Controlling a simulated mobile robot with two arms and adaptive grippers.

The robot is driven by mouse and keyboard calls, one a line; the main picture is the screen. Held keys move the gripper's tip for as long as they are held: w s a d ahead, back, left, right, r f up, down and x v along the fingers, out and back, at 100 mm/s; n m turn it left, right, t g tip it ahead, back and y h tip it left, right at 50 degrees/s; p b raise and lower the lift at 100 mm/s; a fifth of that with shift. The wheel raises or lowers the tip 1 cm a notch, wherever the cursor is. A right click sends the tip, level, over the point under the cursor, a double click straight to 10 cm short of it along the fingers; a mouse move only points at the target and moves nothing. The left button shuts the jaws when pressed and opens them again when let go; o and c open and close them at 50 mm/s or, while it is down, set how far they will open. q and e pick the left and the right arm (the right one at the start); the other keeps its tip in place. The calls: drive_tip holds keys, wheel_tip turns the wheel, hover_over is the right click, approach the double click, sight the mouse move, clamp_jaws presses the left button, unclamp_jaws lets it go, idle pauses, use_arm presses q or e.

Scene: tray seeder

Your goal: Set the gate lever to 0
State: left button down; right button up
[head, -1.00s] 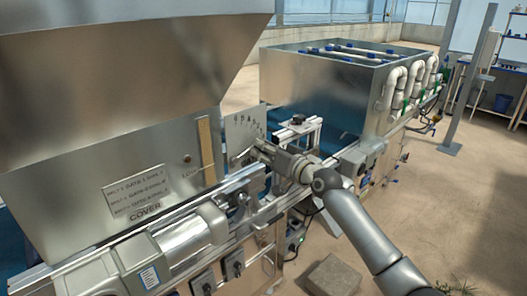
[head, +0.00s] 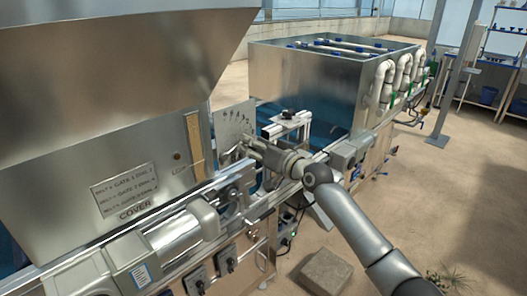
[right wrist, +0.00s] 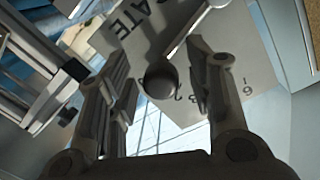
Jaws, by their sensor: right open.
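The gate's scale plate (head: 234,126) stands upright at the right end of the large metal hopper, with numbers along an arc. In the right wrist view the plate (right wrist: 247,72) shows part of the word GATE and some digits. The gate lever is a pale rod (right wrist: 196,25) with a dark round knob (right wrist: 160,82). My right gripper (head: 246,146) is at the plate, its jaws open. In the right wrist view the knob sits between its two fingers, with gaps visible on both sides. The number the lever points to cannot be read. My left gripper is not in view.
The hopper (head: 110,80) fills the left. A motor (head: 165,238) and metal rails lie below it. A metal tank (head: 310,85) with white pipes stands behind to the right. A grey block (head: 326,271) lies on the floor. The floor at the right is mostly open.

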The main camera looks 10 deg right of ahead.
drive_tip(key=v, duration=1.1)
drive_tip(key=shift+s+d, duration=0.2)
drive_tip(key=shift+s, duration=0.15)
drive_tip(key=d+f+m+g+h, duration=0.1)
drive_tip(key=d+f+h, duration=0.2)
drive_tip(key=f, duration=1)
drive_tip(key=d+f+m+g+h, duration=0.15)
drive_tip(key=d+f, duration=0.25)
drive_tip(key=f, duration=0.9)
drive_tip(key=s+d+f+g+h, duration=0.1)
drive_tip(key=s+f, duration=0.4)
drive_tip(key=f, duration=0.3)
drive_tip(key=s+d+f+g+h, duration=0.1)
drive_tip(key=s+f, duration=0.3)
drive_tip(key=f, duration=0.3)
drive_tip(key=s+f+g+h, duration=0.1)
drive_tip(key=s+f+g, duration=0.1)
drive_tip(key=s+f, duration=0.45)
drive_tip(key=s+a+f+n+g, duration=0.1)
drive_tip(key=s+f, duration=0.6)
drive_tip(key=s, duration=0.7)
drive_tip(key=s+a+f+n+g+h, duration=0.1)
drive_tip(key=s+f+g, duration=0.3)
drive_tip(key=s+f, duration=0.4)
drive_tip(key=s+a+f+n+g, duration=0.1)
drive_tip(key=s+f, duration=0.7)
drive_tip(key=s, duration=1.2)
drive_tip(key=shift+s+f+n+g, duration=0.25)
drive_tip(key=shift+s+n+g, duration=0.1)
drive_tip(key=shift+n+g, duration=0.35)
